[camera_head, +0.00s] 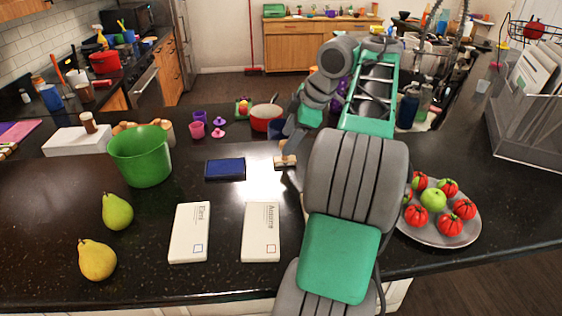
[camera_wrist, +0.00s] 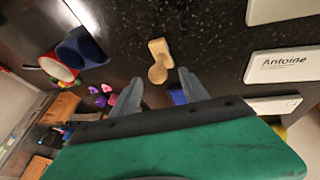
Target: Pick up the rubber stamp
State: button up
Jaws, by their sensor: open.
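The rubber stamp is a small light-wood piece with a rounded knob (camera_wrist: 159,62). It lies on the dark counter just ahead of my fingertips in the wrist view. In the head view the stamp (camera_head: 285,161) shows right of the blue ink pad, beneath my gripper. My gripper (camera_wrist: 161,76) is open and empty, with one finger on each side of the near, knob end of the stamp. The fingers look apart from it; their height above it is hard to tell. In the head view my gripper (camera_head: 291,146) is partly hidden by my arm.
A blue ink pad (camera_head: 225,169) and two white envelopes, one marked Antoine (camera_head: 261,232) and another (camera_head: 189,232), lie nearby. A green bucket (camera_head: 141,158) and pears (camera_head: 117,211) are left. A plate (camera_head: 440,236) of fruit is right. A red pot (camera_head: 266,121) stands behind.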

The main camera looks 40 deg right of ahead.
jog(key=x, duration=0.1)
jog(key=b+x, duration=0.1)
jog(key=x, duration=0.1)
jog(key=shift+d+f+b, duration=0.2)
jog(key=shift+f+b, duration=0.15)
jog(key=shift+f, duration=0.05)
jog(key=shift+w+f, duration=0.2)
jog(key=shift+w, duration=0.05)
jog(key=shift+r, duration=0.1)
jog(key=shift+c, duration=0.4)
jog(key=shift+a, duration=0.1)
grip_shut()
